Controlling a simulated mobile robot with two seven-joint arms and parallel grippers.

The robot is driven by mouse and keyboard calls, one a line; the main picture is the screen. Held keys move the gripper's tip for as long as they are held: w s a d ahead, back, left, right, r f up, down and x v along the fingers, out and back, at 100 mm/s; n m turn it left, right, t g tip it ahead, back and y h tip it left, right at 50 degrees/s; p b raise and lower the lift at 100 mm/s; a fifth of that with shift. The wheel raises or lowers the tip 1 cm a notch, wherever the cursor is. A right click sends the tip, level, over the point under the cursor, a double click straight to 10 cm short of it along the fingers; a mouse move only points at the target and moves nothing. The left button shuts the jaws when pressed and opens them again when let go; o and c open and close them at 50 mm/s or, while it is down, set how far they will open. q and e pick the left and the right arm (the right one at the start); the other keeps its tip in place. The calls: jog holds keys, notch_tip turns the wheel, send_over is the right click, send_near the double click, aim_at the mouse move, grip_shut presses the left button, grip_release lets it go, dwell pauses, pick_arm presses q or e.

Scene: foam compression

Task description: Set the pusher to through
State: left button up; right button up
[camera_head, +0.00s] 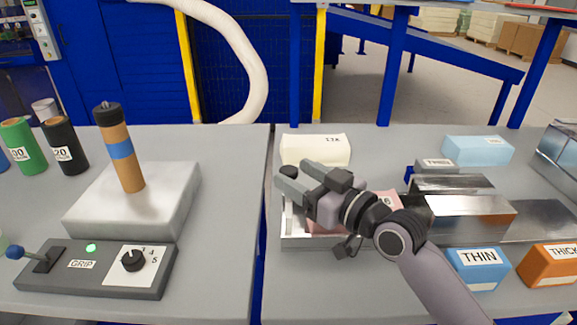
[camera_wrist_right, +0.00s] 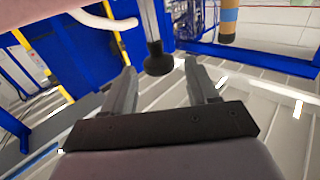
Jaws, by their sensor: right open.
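My right gripper (camera_head: 292,178) is over the left end of a pale metal tray (camera_head: 325,240) on the right table. A black knob (camera_head: 287,171), probably the pusher's handle, shows at its fingertips. In the right wrist view the gripper (camera_wrist_right: 159,72) is open, and the black knob (camera_wrist_right: 158,62) on a metal rod (camera_wrist_right: 148,20) appears between the two fingers, with gaps on both sides. Whether it lies fully between the fingertips in depth is unclear. A pink block (camera_head: 385,199) with a label sits in the tray, partly hidden by my arm. The pusher's setting cannot be read. My left gripper is not in view.
A cream block (camera_head: 315,150) stands behind the tray. Metal blocks (camera_head: 470,216) are right of my wrist, with blue THIN (camera_head: 477,268) and orange THICK (camera_head: 553,266) blocks in front. The left table holds a GRIP panel (camera_head: 95,275) and an upright brown cylinder (camera_head: 125,170).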

jog(key=shift+x, duration=1.5)
grip_shut()
